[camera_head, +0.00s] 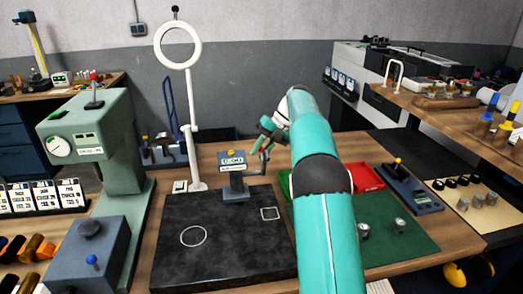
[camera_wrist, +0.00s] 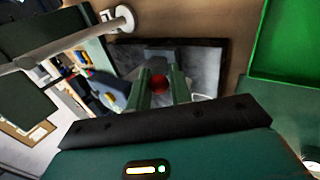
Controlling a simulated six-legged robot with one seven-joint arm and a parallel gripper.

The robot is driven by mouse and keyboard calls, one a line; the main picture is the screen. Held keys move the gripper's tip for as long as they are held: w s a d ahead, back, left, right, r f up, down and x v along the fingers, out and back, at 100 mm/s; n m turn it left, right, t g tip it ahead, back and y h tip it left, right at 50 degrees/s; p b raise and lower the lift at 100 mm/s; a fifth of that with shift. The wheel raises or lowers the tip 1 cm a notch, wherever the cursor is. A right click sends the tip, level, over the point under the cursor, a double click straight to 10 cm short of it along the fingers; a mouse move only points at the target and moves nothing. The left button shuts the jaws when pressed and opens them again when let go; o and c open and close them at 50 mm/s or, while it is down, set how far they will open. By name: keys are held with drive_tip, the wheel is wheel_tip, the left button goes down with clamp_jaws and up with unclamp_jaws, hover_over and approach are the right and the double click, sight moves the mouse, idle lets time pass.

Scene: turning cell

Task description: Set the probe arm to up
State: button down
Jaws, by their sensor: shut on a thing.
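A white ring lamp (camera_head: 190,110) on a post stands left of the device. A black mat (camera_head: 225,255) lies in front. A red tray (camera_head: 367,178) and a green mat (camera_head: 400,235) with metal parts are to the right. A green press (camera_head: 118,140) stands left.

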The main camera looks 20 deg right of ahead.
drive_tip(key=shift+w+f+g, duration=0.2)
drive_tip(key=shift+f+g, duration=0.1)
drive_tip(key=shift+g, duration=0.1)
drive_tip(key=shift+a, duration=0.1)
drive_tip(key=c, duration=1.3)
unclamp_jaws()
drive_tip(key=shift+r, duration=0.1)
